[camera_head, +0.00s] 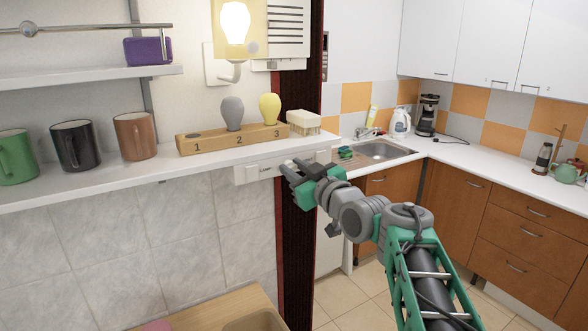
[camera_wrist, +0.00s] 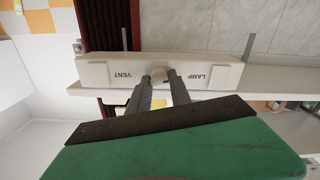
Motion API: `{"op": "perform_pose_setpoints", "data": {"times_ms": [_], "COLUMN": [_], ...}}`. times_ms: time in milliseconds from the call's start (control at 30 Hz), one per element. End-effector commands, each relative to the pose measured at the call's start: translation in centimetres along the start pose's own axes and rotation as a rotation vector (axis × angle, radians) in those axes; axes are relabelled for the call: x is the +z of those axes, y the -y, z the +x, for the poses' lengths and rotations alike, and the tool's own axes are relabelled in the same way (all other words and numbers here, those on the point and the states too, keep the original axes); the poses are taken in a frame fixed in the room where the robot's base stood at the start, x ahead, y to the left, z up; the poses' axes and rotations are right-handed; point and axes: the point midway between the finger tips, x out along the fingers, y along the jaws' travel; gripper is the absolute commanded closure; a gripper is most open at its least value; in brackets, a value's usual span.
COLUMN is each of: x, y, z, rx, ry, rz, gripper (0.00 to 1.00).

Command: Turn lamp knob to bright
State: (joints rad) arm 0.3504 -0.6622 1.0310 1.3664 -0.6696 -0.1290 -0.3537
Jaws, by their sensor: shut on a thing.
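A white control panel (camera_head: 250,174) is fixed under the front edge of the shelf. In the wrist view, which is upside down, the panel (camera_wrist: 100,73) reads VENT on the left and LAMP on the right. A round pale knob (camera_wrist: 161,74) sits between the two words. My gripper (camera_wrist: 158,80) has its two grey fingertips at either side of this knob, shut on it. In the head view my gripper (camera_head: 294,170) is at the panel's right part and hides the knob. The lamp bulb (camera_head: 234,22) above the shelf glows bright.
A wooden block (camera_head: 205,145) marked with numbers holds a grey bulb (camera_head: 232,112) and a yellow bulb (camera_head: 269,107) on the shelf. Several mugs, one brown (camera_head: 135,136), stand left of it. A dark red vertical strip (camera_head: 294,240) runs behind my gripper.

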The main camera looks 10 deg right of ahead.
Motion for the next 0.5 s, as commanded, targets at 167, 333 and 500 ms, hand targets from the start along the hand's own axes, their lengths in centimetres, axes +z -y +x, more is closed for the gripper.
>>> {"op": "perform_pose_setpoints", "data": {"times_ms": [167, 333, 500], "x": [-0.07, -0.09, 0.23], "y": [0.05, 0.04, 0.12], "z": [0.01, 0.0, 0.01], "rx": [-0.001, -0.001, -0.001], "ry": [-0.001, -0.001, -0.002], "rz": [0.0, 0.0, 0.013], "gripper": [1.0, 1.0, 1.0]}}
